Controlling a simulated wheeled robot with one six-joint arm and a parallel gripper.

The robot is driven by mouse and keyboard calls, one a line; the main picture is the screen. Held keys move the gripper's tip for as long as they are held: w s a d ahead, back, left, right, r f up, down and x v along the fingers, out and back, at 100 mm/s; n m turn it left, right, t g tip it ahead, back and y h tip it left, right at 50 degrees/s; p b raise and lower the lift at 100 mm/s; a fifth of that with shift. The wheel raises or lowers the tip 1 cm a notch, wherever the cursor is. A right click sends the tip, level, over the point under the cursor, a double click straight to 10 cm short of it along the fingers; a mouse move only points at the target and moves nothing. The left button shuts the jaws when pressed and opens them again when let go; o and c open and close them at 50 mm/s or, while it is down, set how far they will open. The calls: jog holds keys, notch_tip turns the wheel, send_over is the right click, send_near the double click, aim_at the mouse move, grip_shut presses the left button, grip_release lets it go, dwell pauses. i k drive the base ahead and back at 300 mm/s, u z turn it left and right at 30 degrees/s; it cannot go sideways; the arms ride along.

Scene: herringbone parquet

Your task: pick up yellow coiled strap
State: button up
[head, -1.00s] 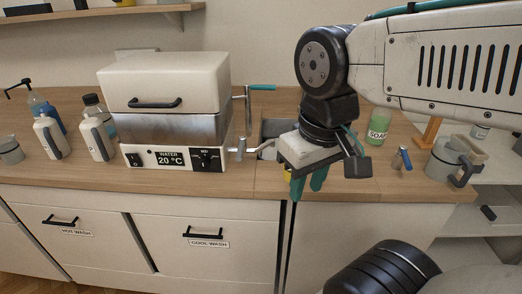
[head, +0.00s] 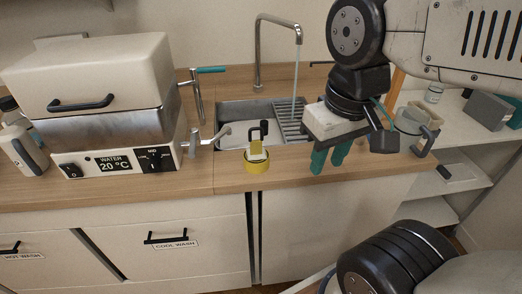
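The yellow coiled strap (head: 257,167) sits on the wooden counter near its front edge, just in front of the sink. It is a round yellow coil with a paler upright piece and a black hook-like part on top. My gripper (head: 329,161) has teal fingers pointing down, with a gap between them and nothing visible in it. It is to the right of the strap, apart from it, over the counter's front part.
A metal sink (head: 232,112) with a tap (head: 259,60) is behind the strap. A white water appliance (head: 92,85) with a side lever stands at the left. A grey mug (head: 411,124) stands right of my gripper. Bare counter (head: 228,178) lies around the strap.

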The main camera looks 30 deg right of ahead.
aim_at(256, 153)
jog(key=z, duration=2.2)
jog(key=k, duration=0.9)
jog(key=u, duration=0.55)
